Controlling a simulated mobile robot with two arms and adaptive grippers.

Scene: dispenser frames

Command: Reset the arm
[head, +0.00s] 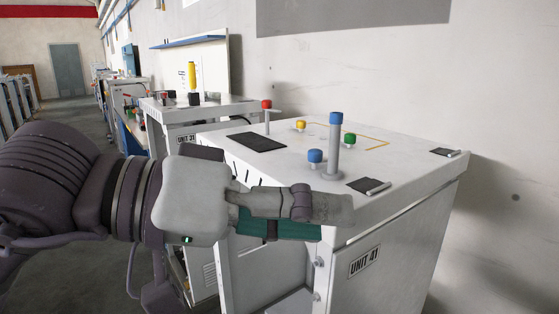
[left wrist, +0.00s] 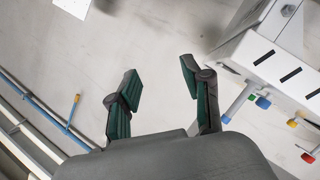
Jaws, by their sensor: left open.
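My left arm (head: 85,190) reaches in from the left in the head view. My left gripper (head: 325,215) is level, in front of the near left side of the white cabinet marked UNIT 41 (head: 385,235), and hides part of its front edge. In the left wrist view the two green-padded fingers of the left gripper (left wrist: 160,78) stand apart with nothing between them. The cabinet (left wrist: 262,58) shows at the right there, apart from the fingers. My right gripper is in neither view.
The cabinet top carries a tall blue-capped post (head: 334,145), a short blue knob (head: 315,157), a green knob (head: 349,140), a yellow knob (head: 300,125) and a red-capped post (head: 266,105). Another bench (head: 205,108) stands behind. Open floor (head: 75,125) lies at the left.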

